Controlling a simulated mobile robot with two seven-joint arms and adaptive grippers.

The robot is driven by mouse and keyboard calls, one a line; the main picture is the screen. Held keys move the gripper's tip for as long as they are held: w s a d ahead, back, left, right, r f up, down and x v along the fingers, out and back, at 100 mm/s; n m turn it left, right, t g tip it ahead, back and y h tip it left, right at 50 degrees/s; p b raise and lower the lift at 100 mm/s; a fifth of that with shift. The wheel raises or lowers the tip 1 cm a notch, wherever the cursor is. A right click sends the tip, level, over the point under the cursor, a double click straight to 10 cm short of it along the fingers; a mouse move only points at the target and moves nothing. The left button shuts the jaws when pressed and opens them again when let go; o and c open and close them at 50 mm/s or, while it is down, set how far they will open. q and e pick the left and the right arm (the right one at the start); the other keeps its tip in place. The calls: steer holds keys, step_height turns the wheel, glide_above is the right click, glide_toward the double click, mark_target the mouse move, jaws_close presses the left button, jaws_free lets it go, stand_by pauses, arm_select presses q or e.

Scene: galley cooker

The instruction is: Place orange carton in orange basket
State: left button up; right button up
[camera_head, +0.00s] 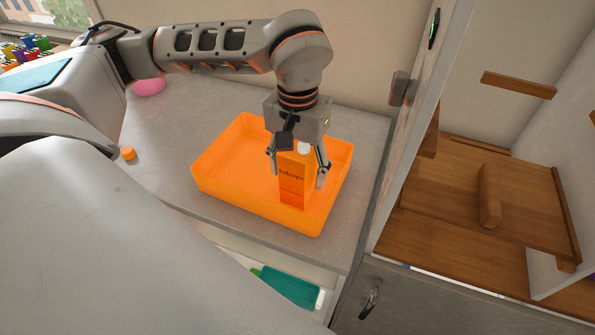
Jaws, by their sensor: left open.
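The orange carton (293,186) stands upright in the right part of the orange basket (224,166), with a white cap near its top and dark lettering on its front. The basket is a shallow orange tray on the grey counter. My left gripper (297,176) points down over the carton, with its open fingers on either side of it. Whether a finger touches the carton cannot be told. The gripper hides part of the carton's top. My right gripper is not in view.
A small orange cylinder (128,153) and a pink rounded thing (149,87) are on the counter at left. Below the front edge, an open drawer holds a teal item (290,288). A cabinet panel (411,130) bounds the counter's right side, with wooden shelves (480,200) beyond.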

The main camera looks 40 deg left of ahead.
mark_target(298, 148)
arm_select(q)
step_height(298, 148, up, 11)
steer(key=shift+r+p, duration=0.1)
steer(key=shift+p, duration=0.25)
stand_by(0.5)
